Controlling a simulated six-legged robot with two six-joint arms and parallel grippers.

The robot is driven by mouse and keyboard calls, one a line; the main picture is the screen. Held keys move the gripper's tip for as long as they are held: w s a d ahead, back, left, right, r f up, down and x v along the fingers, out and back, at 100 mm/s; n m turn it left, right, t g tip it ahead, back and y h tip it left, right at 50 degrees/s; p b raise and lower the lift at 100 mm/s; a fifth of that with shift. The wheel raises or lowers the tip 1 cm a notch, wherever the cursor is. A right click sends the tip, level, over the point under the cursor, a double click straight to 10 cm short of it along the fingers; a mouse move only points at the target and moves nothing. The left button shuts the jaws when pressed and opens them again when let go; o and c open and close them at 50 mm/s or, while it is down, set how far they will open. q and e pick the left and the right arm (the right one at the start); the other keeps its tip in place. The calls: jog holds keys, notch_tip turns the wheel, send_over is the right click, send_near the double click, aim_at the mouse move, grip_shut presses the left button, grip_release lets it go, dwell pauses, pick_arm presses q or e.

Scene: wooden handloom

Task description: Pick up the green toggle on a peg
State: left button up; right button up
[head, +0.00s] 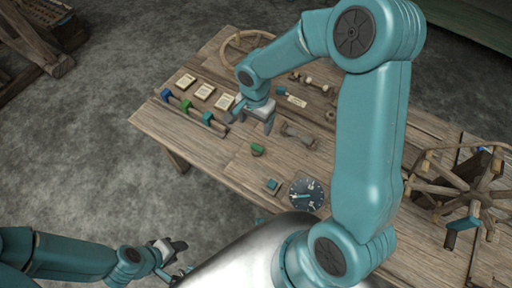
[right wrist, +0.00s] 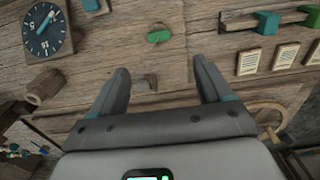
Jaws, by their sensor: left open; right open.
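A small rounded green piece, seemingly the green toggle (head: 257,150), is on the table near its front edge; any peg under it is hard to make out. In the right wrist view the green toggle (right wrist: 158,35) lies beyond the fingertips, roughly in line with the gap between them. My right gripper (head: 256,113) is open and empty above the table, behind the toggle in the head view; its two fingers (right wrist: 164,78) show apart in the wrist view. My left gripper (head: 176,256) is open, low at the left, off the table and far from the toggle.
A bar with blue, green and teal blocks (head: 193,109) lies by the left table edge, near several cards (head: 203,91). A round dial (head: 306,194) and a small teal block (head: 272,185) are nearer the front. A spoked wooden wheel (head: 470,190) stands at the right.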

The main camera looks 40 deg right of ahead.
send_over(257, 147)
jog(key=f, duration=0.9)
jog(key=shift+s+a+b, duration=0.1)
jog(key=shift+a+b, duration=0.1)
jog(key=shift+b, duration=0.15)
jog(key=f, duration=0.6)
jog(key=shift+d, duration=0.2)
jog(key=shift+r, duration=0.1)
jog(key=shift+c, duration=0.4)
jog(key=c, duration=1)
